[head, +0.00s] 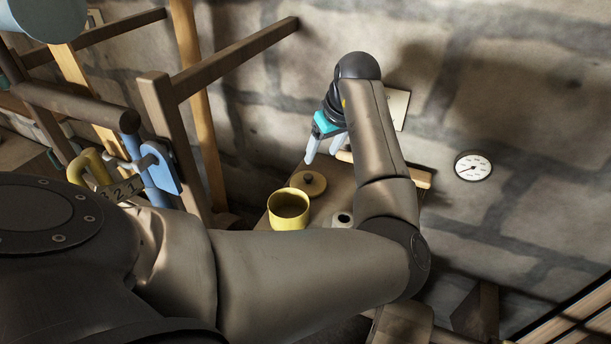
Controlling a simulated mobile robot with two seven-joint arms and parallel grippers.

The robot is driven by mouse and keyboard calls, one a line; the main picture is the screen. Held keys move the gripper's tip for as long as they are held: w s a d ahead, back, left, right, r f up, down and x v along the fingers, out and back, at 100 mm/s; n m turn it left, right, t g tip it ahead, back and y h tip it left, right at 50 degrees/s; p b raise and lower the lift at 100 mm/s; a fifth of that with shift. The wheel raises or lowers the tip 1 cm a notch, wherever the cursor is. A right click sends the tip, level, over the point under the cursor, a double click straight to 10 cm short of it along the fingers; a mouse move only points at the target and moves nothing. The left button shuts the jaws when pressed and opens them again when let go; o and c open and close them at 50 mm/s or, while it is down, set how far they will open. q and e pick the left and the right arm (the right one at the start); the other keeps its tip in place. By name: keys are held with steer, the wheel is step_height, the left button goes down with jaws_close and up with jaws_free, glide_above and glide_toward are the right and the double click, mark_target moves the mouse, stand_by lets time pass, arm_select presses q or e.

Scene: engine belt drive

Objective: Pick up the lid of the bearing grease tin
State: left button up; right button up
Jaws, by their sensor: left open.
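The yellow bearing grease tin (288,224) stands upright and open on a small wooden surface. Its round tan lid (317,187), with a small knob on top, lies apart from the tin's mouth, just behind it and to its right. My left gripper (322,157) is open, with its pale fingers pointing down. It shows above and slightly right of the lid in the picture, and nothing is between its fingers. The height of the fingertips over the surface is hard to judge. My right gripper is not in view.
My left arm hides much of the wooden surface (333,202). A small light piece with a dark hole (343,218) sits right of the tin. A wooden frame (168,130) with a blue clamp-like part (162,168) stands at left. A round gauge (473,166) is on the stone wall.

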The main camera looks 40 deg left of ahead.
arm_select(q)
glide_above(308, 176)
steer(key=d, duration=0.3)
steer(key=f, duration=0.4)
steer(key=s+f+b, duration=0.1)
steer(key=f, duration=0.1)
steer(key=shift+d+f, duration=0.1)
steer(key=shift+x, duration=0.8)
steer(key=x, duration=0.2)
steer(key=b+x, duration=0.1)
steer(key=x, duration=0.1)
steer(key=shift+w+a, duration=0.2)
steer(key=shift+a, duration=0.25)
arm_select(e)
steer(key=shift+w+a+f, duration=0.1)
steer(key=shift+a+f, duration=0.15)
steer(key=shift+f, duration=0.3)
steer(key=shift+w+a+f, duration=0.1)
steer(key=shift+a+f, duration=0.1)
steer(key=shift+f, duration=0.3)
arm_select(q)
steer(key=shift+c, duration=1.4)
jaws_close()
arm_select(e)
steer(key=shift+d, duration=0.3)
